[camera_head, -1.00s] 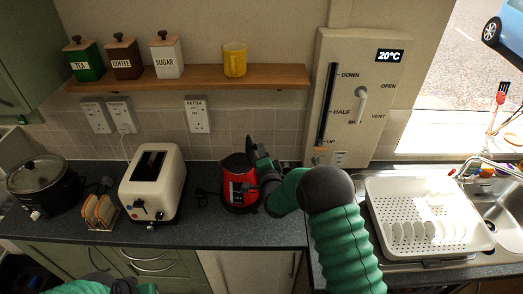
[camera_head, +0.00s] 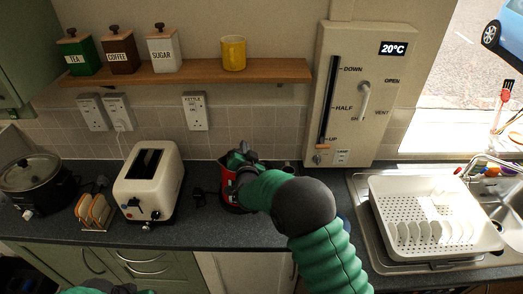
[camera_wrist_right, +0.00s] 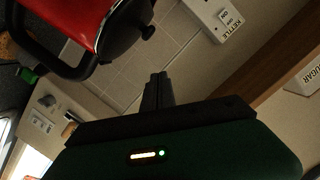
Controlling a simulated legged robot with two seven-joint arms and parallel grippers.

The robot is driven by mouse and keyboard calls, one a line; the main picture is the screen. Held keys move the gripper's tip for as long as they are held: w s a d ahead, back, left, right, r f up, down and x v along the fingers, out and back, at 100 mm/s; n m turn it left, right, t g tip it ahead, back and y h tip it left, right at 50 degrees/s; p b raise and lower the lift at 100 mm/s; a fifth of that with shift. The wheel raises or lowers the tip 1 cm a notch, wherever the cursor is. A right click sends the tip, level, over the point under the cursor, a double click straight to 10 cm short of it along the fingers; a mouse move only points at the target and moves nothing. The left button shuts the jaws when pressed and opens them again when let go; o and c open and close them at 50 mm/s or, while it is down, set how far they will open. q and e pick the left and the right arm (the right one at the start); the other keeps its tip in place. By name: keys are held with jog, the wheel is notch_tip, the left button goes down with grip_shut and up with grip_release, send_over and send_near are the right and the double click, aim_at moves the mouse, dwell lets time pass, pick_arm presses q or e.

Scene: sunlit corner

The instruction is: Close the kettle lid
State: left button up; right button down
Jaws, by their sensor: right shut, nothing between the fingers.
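The red kettle (camera_head: 228,192) stands on the dark counter, mostly hidden behind my right arm in the head view. The right wrist view shows its red body (camera_wrist_right: 75,18), black handle (camera_wrist_right: 35,52) and black lid (camera_wrist_right: 122,38) with a small knob. The lid lies across the kettle's top; I cannot tell whether it is fully seated. My right gripper (camera_head: 240,155) is over the kettle's top in the head view. Its fingers (camera_wrist_right: 157,88) are together, empty and apart from the lid in the wrist view. Only part of my left arm shows at the bottom edge.
A cream toaster (camera_head: 150,183), a toast rack (camera_head: 94,211) and a slow cooker (camera_head: 36,184) stand left of the kettle. A wooden shelf (camera_head: 190,73) with canisters hangs above. A dish rack (camera_head: 430,220) is at right. Counter in front of the kettle is clear.

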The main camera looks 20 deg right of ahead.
jog(key=shift+w+a+f+n+h, duration=0.15)
jog(key=shift+a+f+n, duration=0.15)
jog(key=shift+a+n, duration=0.3)
jog(key=shift+w+a+f+n+h, duration=0.15)
jog(key=shift+a+f+n, duration=0.1)
jog(key=shift+a+n, duration=0.3)
jog(key=shift+w+a+f+n+g, duration=0.1)
jog(key=shift+a+f+n+g, duration=0.3)
jog(key=shift+n, duration=0.35)
jog(key=shift+w+a+f+b, duration=0.1)
jog(key=shift+f+b, duration=0.25)
jog(key=shift+b, duration=0.05)
jog(key=shift+w+a+f+b, duration=0.1)
jog(key=shift+a+f+b, duration=0.4)
jog(key=shift+f+b, duration=0.1)
jog(key=shift+f, duration=0.15)
